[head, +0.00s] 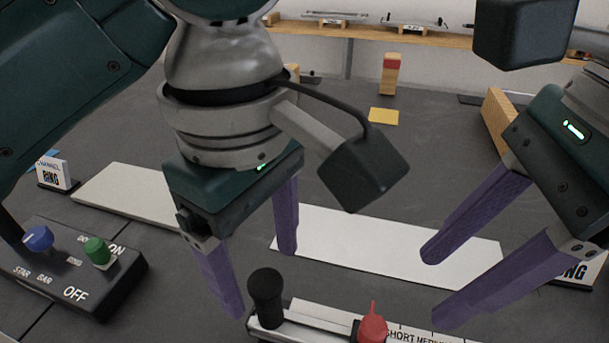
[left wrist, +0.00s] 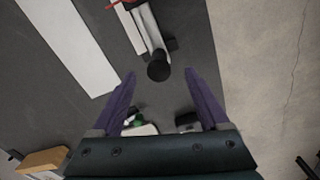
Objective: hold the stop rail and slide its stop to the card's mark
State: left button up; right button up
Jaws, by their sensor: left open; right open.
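The stop rail (head: 407,335) lies at the bottom edge of the head view, cut off, with a scale reading SHORT and part of MEDIUM. Its red stop (head: 372,326) sits beside the scale. A black knob handle (head: 266,290) stands at the rail's left end. My right gripper (head: 436,290) is open and empty, right of the stop. I cannot tell which card bears the mark.
A black switch box (head: 75,270) with blue and green knobs is at left. RING cards stand at left (head: 55,172) and right (head: 580,272), the right one partly hidden. White strips (head: 385,245) lie across the bench. A red-topped wooden block (head: 390,78) and yellow card (head: 384,117) are behind.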

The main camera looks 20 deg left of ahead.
aim_at(269, 312)
pick_arm(q)
jog(key=shift+w+a+f, duration=0.1)
jog(key=shift+a+f, duration=0.05)
jog(key=shift+f, duration=0.3)
notch_tip(269, 312, down, 9)
jog(key=shift+r, duration=0.1)
grip_shut()
dwell(0.6)
dwell(1.6)
